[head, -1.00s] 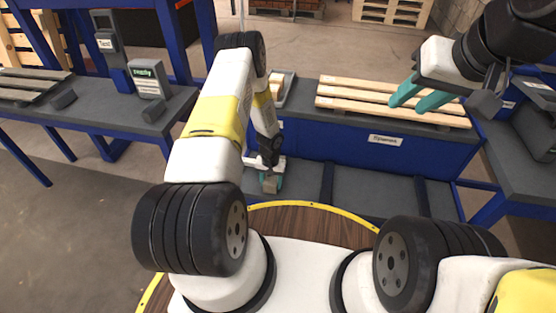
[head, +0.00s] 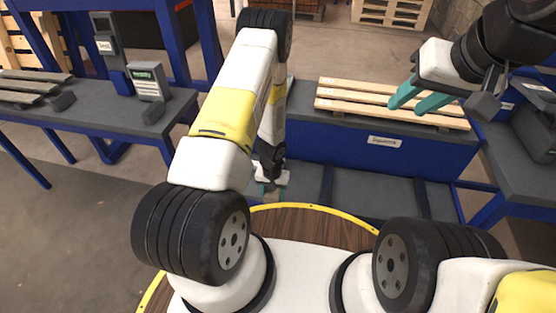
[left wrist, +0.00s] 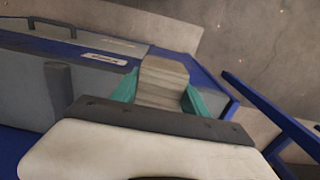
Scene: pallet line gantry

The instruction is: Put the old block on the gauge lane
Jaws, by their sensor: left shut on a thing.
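My left gripper (head: 270,189) is low in front of the blue bench, near the far edge of my round base. In the left wrist view its teal fingers (left wrist: 160,94) are shut on a pale grey-brown block (left wrist: 162,80). In the head view only a small part of the block (head: 270,197) shows at the fingertips. My right gripper (head: 419,97) is open and empty, above the slats on the bench. I cannot tell which surface is the gauge lane.
Pale wooden slats (head: 390,104) lie on the blue bench, whose front bears a white label (head: 385,141) too small to read. A side table at left holds a grey box (head: 148,80) with a green display and dark slats (head: 28,86). A dark device (head: 541,120) stands at right.

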